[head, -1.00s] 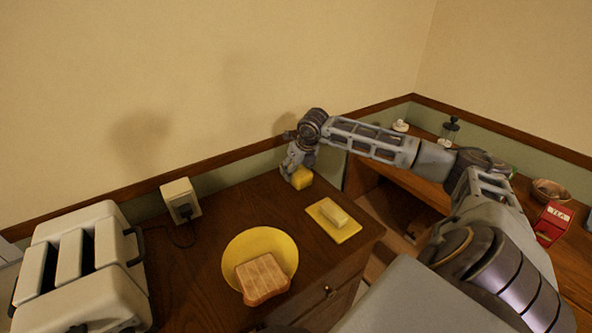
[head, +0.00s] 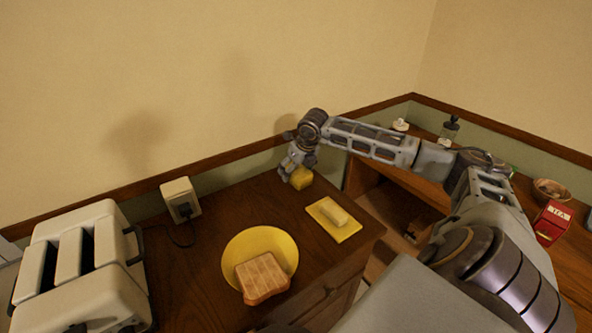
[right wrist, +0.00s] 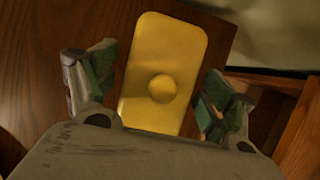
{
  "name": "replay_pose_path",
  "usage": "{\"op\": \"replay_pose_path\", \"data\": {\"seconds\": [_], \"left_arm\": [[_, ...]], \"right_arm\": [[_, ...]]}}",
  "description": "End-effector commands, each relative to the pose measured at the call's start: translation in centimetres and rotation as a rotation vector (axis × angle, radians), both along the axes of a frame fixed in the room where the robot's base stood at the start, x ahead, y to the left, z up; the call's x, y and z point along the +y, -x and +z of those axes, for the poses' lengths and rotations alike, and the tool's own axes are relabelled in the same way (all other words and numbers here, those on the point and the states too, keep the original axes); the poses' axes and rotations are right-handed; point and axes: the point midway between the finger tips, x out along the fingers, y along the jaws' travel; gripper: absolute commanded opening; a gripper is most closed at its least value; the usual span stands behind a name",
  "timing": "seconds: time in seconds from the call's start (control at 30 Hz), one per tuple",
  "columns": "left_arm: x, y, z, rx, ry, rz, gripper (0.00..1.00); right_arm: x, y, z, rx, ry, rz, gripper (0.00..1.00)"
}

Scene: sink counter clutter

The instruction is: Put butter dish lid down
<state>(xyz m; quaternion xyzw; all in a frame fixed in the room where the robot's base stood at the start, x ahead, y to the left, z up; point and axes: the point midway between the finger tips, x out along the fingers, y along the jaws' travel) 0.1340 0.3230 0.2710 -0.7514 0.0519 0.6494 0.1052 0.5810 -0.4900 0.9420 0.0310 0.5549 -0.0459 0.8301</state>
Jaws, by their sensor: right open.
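The yellow butter dish lid (head: 301,179) rests on the dark wooden counter near the wall, behind the butter dish. In the right wrist view the lid (right wrist: 165,70) lies with its round knob up. My right gripper (head: 291,172) is at the lid. In the right wrist view the gripper (right wrist: 155,95) is open, with one finger on each side of the lid and a gap to each. The yellow butter dish base (head: 345,232) with a pale block of butter (head: 334,211) on it stands nearer the counter's right edge. My left gripper is not in view.
A yellow plate (head: 237,254) with a slice of toast (head: 262,278) is at front centre. A white toaster (head: 80,265) stands at left, a plugged wall socket (head: 181,201) behind. A lower wooden surface at right holds a red tea box (head: 553,222) and a bowl (head: 551,190).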

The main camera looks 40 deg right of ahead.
Motion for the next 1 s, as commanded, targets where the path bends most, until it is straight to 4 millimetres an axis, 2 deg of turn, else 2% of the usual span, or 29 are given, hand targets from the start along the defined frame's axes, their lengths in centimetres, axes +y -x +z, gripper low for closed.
{"op": "replay_pose_path", "data": {"seconds": [0.27, 0.47, 0.77, 1.0], "left_arm": [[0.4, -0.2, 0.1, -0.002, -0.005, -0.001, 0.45], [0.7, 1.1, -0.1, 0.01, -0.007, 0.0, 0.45], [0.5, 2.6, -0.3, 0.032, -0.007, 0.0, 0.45], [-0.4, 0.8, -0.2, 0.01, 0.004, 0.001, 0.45]], "right_arm": [[0.0, 0.0, 0.1, 0.0, 0.0, 0.0, 0.84], [0.0, 0.2, 0.9, -0.001, 0.001, 0.0, 0.84], [0.1, 1.5, 4.0, -0.002, 0.002, 0.0, 0.84], [0.2, 2.6, 6.8, -0.002, 0.003, -0.001, 0.84]]}}
